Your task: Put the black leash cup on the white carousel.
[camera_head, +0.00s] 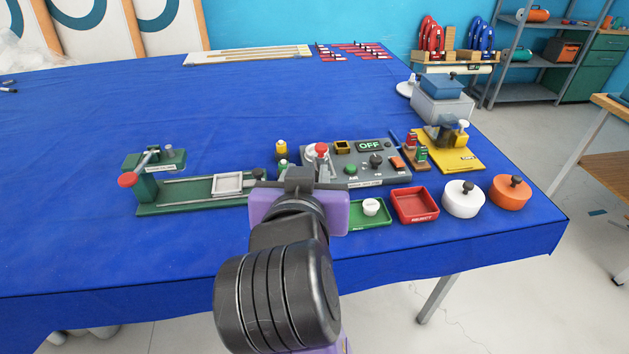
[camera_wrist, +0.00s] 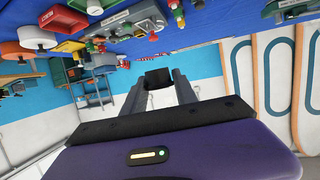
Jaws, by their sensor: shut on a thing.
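My gripper (camera_wrist: 158,88) is shut on a small dark object, which looks like the black leash cup (camera_wrist: 157,76), held between the fingertips in the wrist view. In the head view my gripper (camera_head: 299,180) is above the front of the blue table, before the grey control panel; the cup cannot be made out there. A white round body with a black knob (camera_head: 463,200) stands at the front right; I cannot tell which is the carousel.
A green slide fixture (camera_head: 190,198) is left of my gripper. The grey control panel (camera_head: 372,175), a red tray (camera_head: 416,205), an orange round body (camera_head: 509,193) and a yellow stand (camera_head: 461,157) crowd the right. The table's middle (camera_head: 240,105) is clear.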

